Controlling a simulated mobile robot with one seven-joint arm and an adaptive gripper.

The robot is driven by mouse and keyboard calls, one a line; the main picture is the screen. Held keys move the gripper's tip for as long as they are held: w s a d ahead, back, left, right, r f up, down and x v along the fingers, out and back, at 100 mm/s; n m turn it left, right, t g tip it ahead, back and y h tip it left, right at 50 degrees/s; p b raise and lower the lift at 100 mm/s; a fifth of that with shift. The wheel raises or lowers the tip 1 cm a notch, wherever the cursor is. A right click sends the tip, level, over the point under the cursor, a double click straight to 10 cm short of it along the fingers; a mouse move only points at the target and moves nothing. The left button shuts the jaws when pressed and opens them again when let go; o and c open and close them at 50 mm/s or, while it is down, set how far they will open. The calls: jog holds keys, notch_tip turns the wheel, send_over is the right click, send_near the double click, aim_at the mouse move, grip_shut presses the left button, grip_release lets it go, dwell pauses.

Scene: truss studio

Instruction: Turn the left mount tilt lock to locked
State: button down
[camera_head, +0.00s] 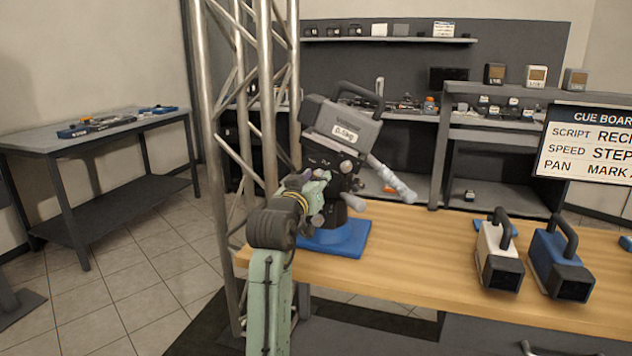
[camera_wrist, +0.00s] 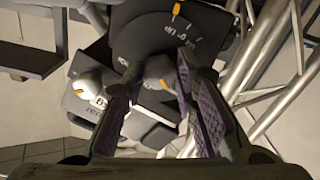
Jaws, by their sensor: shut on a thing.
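The left mount (camera_head: 338,165) is a dark head on a blue base plate (camera_head: 345,238) at the left end of the bench. It carries a grey camera (camera_head: 342,122) with a weight label, tilted down to the right. My gripper (camera_head: 318,186) is at the mount's near left side. In the wrist view, its purple-padded fingers (camera_wrist: 160,78) are on either side of a grey knob with an orange mark, which I take as the tilt lock (camera_wrist: 158,70). The fingers partly cover it, and its setting cannot be read. Another pale knob (camera_wrist: 88,82) with an orange mark is to the left.
A pan handle (camera_head: 392,180) sticks out to the right of the mount. A metal truss (camera_head: 205,130) stands close to the left. A white camera (camera_head: 496,255) and a blue camera (camera_head: 556,262) stand farther right on the wooden bench (camera_head: 430,255). A cue board (camera_head: 590,145) is behind them.

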jog(key=m+b, duration=0.2)
jog(key=m, duration=0.2)
jog(key=shift+f+m, duration=0.1)
jog(key=shift+m, duration=0.2)
jog(key=m+b, duration=0.2)
jog(key=m, duration=0.2)
jog(key=shift+a, duration=0.1)
jog(key=m+b, duration=0.1)
jog(key=m, duration=0.4)
jog(key=shift+b, duration=0.35)
jog(key=shift+m+b, duration=0.55)
jog(key=shift+m, duration=1.25)
jog(key=c, duration=1.3)
grip_release()
